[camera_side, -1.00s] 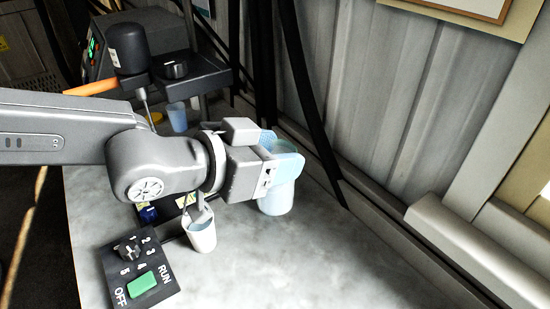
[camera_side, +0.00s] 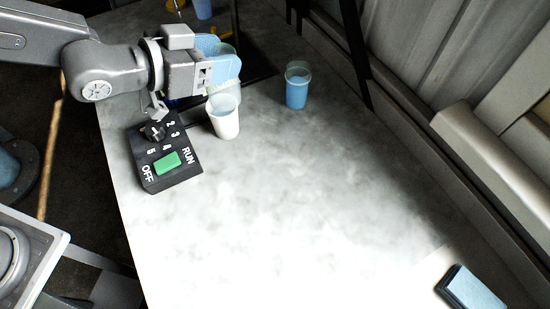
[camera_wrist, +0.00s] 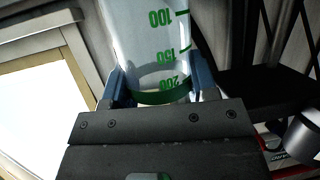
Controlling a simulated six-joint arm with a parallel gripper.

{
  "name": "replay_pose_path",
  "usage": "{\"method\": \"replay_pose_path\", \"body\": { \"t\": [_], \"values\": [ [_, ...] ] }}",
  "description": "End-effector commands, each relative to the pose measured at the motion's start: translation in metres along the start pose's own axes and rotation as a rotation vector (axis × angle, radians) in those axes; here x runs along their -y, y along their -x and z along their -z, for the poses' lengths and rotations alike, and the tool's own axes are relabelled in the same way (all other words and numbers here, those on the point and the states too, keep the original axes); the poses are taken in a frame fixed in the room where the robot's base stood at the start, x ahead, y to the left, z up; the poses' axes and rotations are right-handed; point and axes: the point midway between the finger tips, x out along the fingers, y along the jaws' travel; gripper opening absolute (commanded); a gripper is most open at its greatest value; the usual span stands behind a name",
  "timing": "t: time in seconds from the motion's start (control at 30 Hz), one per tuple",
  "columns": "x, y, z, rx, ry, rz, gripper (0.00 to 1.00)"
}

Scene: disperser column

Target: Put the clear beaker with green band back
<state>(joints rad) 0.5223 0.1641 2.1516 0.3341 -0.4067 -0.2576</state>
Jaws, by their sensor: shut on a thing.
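The clear beaker with green band (camera_wrist: 150,40) is between the blue fingers of my gripper (camera_wrist: 160,90) in the wrist view. Its green marks read 100, 150 and 200, upside down, and the green band lies close to the fingers near the 200. In the side view my gripper (camera_side: 220,65) is at the upper left, shut on the beaker. The fingers hide most of it there. It shows behind or just above a white cup (camera_side: 224,122); I cannot tell the gap between them.
A cup with blue contents (camera_side: 297,92) stands to the right. A black control panel with a green switch (camera_side: 167,162) lies at the front left. The middle of the marble-like worktop (camera_side: 290,190) is clear. A blue-topped block (camera_side: 470,288) lies at the lower right.

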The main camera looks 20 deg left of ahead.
Motion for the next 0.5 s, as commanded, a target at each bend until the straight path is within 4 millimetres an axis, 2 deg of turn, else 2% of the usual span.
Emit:
{"method": "replay_pose_path", "body": {
  "t": [0.07, 0.17, 0.5],
  "values": [
    [0.002, 0.003, -0.006, -0.001, 0.003, 0.004, 0.11],
    [-0.007, 0.0, -0.012, -0.001, 0.006, 0.001, 0.11],
    [-0.072, -0.037, -0.043, 0.002, 0.001, 0.001, 0.11]
  ]
}}
